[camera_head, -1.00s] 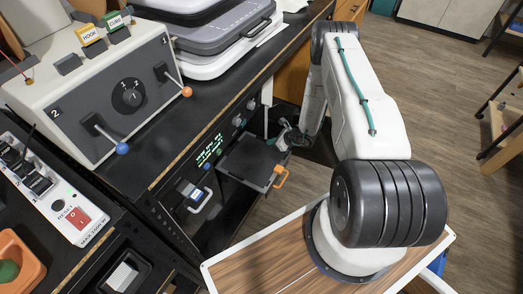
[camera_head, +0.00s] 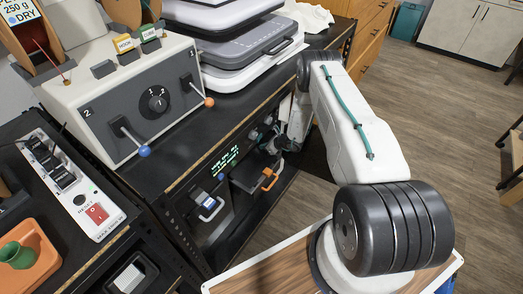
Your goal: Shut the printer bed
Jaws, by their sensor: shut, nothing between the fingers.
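The printer bed (camera_head: 247,177) is a dark flat plate with an orange handle (camera_head: 271,176) at its front right. It sits low in the front of the black bench and sticks out a short way from the printer (camera_head: 224,158), which has a green lit display. My gripper (camera_head: 274,145) is shut and empty. It is by the printer front, just above and behind the orange handle. The fingertips are small and dark here, and I cannot tell whether they touch the bed.
A grey control box (camera_head: 135,95) with levers and a dial stands on the bench top. A stack of grey and white trays (camera_head: 240,40) is behind it. A small unit with a pale handle (camera_head: 208,208) is left of the bed.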

